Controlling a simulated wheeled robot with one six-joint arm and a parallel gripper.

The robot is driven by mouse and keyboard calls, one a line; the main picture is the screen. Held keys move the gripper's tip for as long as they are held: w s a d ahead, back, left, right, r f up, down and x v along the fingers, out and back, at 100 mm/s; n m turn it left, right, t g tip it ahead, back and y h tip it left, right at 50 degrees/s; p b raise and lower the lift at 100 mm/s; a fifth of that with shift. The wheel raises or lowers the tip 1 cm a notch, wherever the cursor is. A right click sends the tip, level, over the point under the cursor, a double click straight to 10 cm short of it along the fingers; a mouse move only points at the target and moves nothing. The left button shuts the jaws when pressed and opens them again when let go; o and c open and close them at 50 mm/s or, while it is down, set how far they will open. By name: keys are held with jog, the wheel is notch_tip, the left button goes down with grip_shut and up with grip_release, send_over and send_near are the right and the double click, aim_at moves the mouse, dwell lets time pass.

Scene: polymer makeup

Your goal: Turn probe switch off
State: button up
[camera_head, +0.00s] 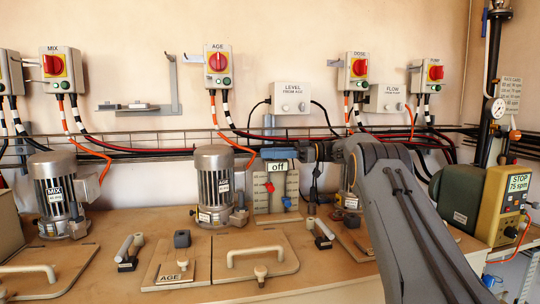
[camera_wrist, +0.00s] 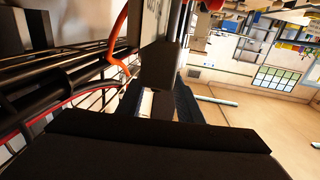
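A level probe unit (camera_head: 276,193) stands on the bench at the back middle in the head view. Its top display reads "off". Its grey front carries a scale, a red slider (camera_head: 269,187) and a blue slider (camera_head: 287,202). I cannot make out a separate probe switch. My gripper (camera_head: 309,152) is close to the right of the display, partly hidden by my arm; I cannot tell whether it touches. In the wrist view, the dark gripper parts (camera_wrist: 160,85) fill the middle, with a small pale surface between them. The finger gap is unclear.
Left of the probe stand a grey motor (camera_head: 213,185) and the MIX motor (camera_head: 57,194). Red-knob switch boxes, LEVEL (camera_head: 291,98) and FLOW boxes hang on the wall. A wire cable rack runs behind. Handled lids lie in front.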

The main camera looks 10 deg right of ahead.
dwell(0.3)
notch_tip(320, 180, up, 10)
jog(key=shift+b, duration=0.5)
